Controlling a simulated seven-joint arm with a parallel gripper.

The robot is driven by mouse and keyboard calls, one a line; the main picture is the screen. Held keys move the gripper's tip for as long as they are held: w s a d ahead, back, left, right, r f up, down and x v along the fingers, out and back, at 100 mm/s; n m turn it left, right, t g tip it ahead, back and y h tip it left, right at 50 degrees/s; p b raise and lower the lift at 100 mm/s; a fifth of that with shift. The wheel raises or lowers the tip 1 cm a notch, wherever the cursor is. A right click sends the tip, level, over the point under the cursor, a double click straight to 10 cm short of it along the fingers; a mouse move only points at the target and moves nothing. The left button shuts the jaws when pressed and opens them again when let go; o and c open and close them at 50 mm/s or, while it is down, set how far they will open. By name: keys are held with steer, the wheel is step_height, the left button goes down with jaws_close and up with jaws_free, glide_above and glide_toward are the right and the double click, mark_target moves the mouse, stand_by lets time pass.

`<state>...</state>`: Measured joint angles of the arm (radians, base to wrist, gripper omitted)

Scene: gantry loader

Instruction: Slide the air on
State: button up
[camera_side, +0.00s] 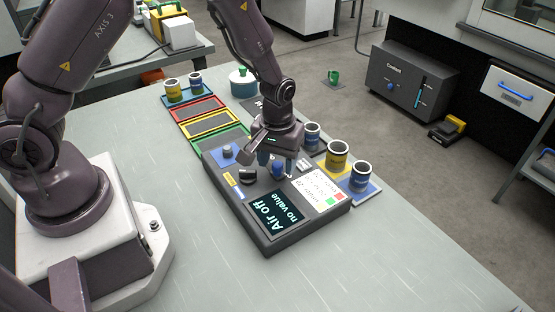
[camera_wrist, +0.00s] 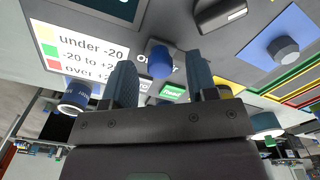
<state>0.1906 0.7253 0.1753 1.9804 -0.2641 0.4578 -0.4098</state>
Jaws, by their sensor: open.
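The grey control box (camera_side: 277,244) lies on the table, and its screen (camera_side: 276,217) reads "Air off" and "no value". A black switch-like part (camera_side: 247,176) is on its top face; it also shows at the top of the wrist view (camera_wrist: 222,15). A blue round knob (camera_side: 278,169) shows between my fingertips in the wrist view (camera_wrist: 160,56). My gripper (camera_side: 277,161) is open, pointing down over the box near the blue knob. I cannot tell whether a finger touches it. A grey knob (camera_side: 228,151) stands on a blue square.
A white card (camera_side: 319,194) with temperature ranges lies on the box. Blue and yellow cups (camera_side: 337,157) stand on coloured mats to the right. Coloured trays (camera_side: 201,109) and more cups lie behind. A teal pot (camera_side: 243,83) stands at the back. The table's front is clear.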

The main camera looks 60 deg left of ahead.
steer(key=shift+f, duration=0.15)
steer(key=shift+c, duration=0.5)
jaws_close()
steer(key=shift+a, duration=2.8)
steer(key=shift+o, duration=0.5)
jaws_free()
step_height(320, 180, up, 13)
